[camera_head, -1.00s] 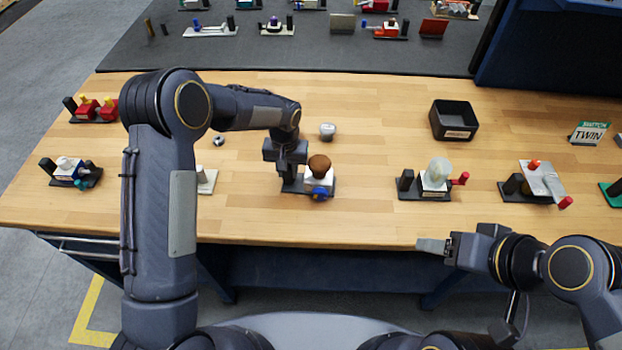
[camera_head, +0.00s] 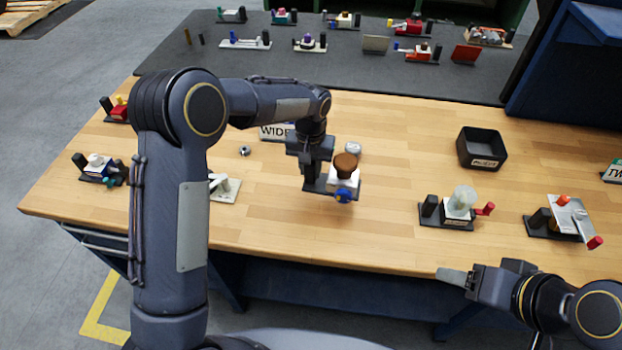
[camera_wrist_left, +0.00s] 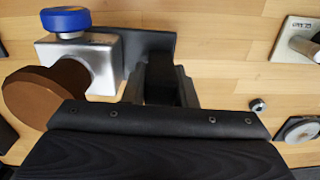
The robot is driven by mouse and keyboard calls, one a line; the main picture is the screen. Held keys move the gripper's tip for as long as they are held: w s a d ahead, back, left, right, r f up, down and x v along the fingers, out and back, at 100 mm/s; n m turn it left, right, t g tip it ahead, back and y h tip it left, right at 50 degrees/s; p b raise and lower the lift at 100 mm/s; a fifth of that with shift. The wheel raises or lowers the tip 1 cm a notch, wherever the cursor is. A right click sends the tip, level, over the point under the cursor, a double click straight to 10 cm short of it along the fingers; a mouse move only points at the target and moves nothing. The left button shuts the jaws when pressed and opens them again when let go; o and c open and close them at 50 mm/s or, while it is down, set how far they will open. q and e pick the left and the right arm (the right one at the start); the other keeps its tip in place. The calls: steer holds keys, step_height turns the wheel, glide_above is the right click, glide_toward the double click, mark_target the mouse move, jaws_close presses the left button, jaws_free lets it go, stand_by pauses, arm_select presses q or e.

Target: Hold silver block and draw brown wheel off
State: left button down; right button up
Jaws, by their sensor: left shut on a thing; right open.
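The silver block (camera_head: 344,188) has the brown wheel (camera_head: 345,162) on top and a blue knob (camera_head: 343,196) on its front. In the left wrist view the brown wheel (camera_wrist_left: 38,98), silver block (camera_wrist_left: 105,65) and blue knob (camera_wrist_left: 66,20) are left of the fingers. My left gripper (camera_head: 318,172) is shut on the black post (camera_wrist_left: 160,78) that stands on the same dark base plate (camera_wrist_left: 150,42); the fingers are beside the block. The unit appears raised off the table. My right gripper (camera_head: 455,277) is open and empty at the table's front edge.
A black bin (camera_head: 482,148) stands at the back right of the wooden table. A unit with a pale cap (camera_head: 460,202) is to the right, a small white plate (camera_head: 224,190) to the left. A small grey part (camera_head: 353,149) lies just behind the brown wheel.

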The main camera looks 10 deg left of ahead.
mark_target(311, 183)
arm_select(q)
steer(key=shift+r, duration=0.65)
steer(key=shift+f, duration=4)
steer(key=shift+f, duration=0.3)
steer(key=shift+s+f, duration=0.1)
steer(key=shift+f, duration=0.2)
